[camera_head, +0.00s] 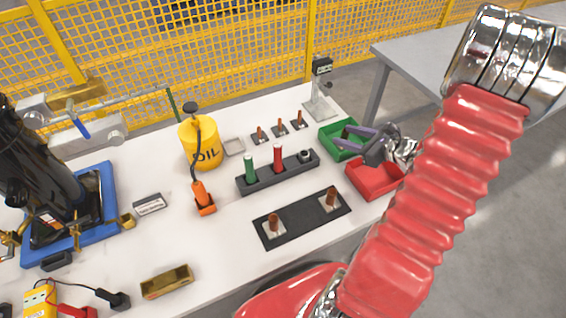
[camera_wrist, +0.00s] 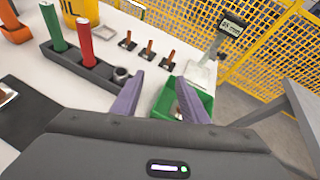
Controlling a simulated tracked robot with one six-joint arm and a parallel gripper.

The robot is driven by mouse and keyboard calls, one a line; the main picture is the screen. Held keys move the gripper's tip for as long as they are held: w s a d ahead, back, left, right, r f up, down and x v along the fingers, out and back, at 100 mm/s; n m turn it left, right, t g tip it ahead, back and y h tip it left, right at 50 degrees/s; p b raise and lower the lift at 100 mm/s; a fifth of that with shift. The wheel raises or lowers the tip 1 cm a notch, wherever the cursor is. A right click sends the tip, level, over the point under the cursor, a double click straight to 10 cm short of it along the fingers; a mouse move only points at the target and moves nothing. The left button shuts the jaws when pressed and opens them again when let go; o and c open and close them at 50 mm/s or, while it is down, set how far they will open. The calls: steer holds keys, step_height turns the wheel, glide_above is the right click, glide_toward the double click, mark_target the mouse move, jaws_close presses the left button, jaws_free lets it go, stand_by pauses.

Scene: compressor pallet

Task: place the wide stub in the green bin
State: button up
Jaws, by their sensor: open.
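The green bin (camera_head: 326,141) stands at the right end of the white table, behind the red bin. My gripper (camera_head: 352,138) is over it with its two purple fingers apart. In the wrist view the open fingers (camera_wrist: 158,82) point over the green bin (camera_wrist: 206,100), the right one in front of it. A small brown and pale thing shows inside the bin between the fingers, partly hidden; I cannot tell whether it is the wide stub. Two brown stubs stand on pale pads on a dark mat (camera_head: 300,224), the left stub (camera_head: 273,223) and the right stub (camera_head: 331,197).
The red bin (camera_head: 366,182) sits just in front of the green bin. A dark rack (camera_head: 262,180) holds a green and a red cylinder. Several small brown pieces (camera_head: 280,128) stand on dark squares behind it. A scale with display (camera_head: 321,68) stands beyond the green bin.

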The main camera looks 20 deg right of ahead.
steer(key=s+a+r+n+g+y, duration=0.1)
steer(key=a+r+n+g, duration=0.1)
steer(key=a+r+n, duration=0.45)
steer(key=s+a+r+n+g+y, duration=0.1)
steer(key=s+a+n+g, duration=0.2)
steer(key=a, duration=0.7)
steer(key=a+r+n+g+y, duration=0.1)
steer(key=a+r+n+g, duration=0.15)
steer(key=a+n, duration=0.5)
steer(key=s+a+r+n+h, duration=0.3)
steer(key=s+r+n, duration=0.1)
steer(key=n, duration=0.3)
steer(key=s+a+r+n+h, duration=0.2)
steer(key=s+r+n+h, duration=0.1)
steer(key=s+r+n, duration=0.2)
steer(key=shift+s+a+r+n+t+h, duration=0.35)
steer(key=shift+s+n, duration=0.55)
steer(key=shift+s, duration=0.4)
